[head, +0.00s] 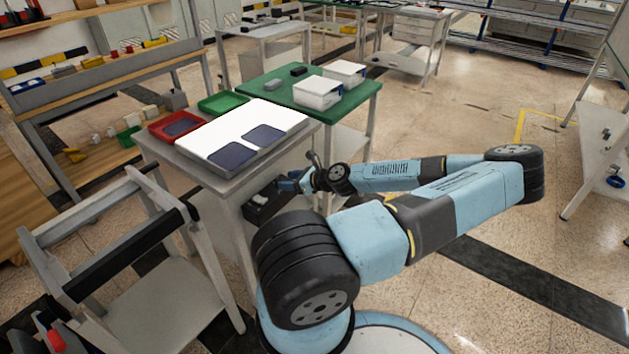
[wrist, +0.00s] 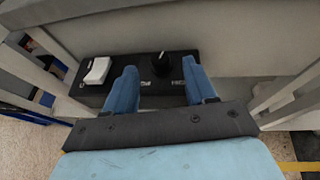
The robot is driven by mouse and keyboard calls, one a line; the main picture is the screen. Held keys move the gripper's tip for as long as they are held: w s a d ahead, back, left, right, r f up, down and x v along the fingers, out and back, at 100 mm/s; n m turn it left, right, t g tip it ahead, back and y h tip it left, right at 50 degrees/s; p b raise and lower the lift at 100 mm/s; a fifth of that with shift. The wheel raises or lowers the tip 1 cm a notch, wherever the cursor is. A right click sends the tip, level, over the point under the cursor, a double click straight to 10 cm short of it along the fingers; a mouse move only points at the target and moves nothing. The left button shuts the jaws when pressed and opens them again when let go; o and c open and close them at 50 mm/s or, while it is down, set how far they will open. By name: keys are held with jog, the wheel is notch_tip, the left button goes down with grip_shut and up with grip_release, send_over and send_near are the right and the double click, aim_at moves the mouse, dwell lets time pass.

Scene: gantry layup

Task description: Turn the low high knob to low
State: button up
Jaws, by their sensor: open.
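The low high knob (wrist: 163,68) is a black round knob on a black control box (wrist: 135,63) in the wrist view. A small pale mark shows on its top; I cannot tell surely which label it points to. White lettering beside the knob is partly covered by my fingers. My gripper (wrist: 163,82) is open, with one blue finger on each side of the knob and a gap to it; I cannot tell how far above the box they are. In the head view, my gripper (head: 287,184) is beside the box (head: 268,203), low at the table's side; the knob is not discernible there.
A white rocker switch (wrist: 97,71) sits on the same box, left of my fingers. Above the box is the grey table (head: 232,187), with a white board (head: 262,120), a red tray (head: 160,128) and a green tray (head: 222,103). A grey cart (head: 150,295) stands at the left.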

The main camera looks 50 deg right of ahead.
jog(key=v, duration=1)
jog(key=shift+a+r, duration=0.1)
jog(key=shift+r, duration=0.05)
jog(key=shift+s+a+m+h, duration=0.1)
jog(key=shift+a+m+h, duration=0.3)
jog(key=shift+h, duration=0.1)
jog(key=shift+f, duration=0.2)
jog(key=x, duration=1.3)
jog(key=shift+w+f, duration=0.1)
jog(key=shift+w, duration=0.25)
jog(key=c, duration=1)
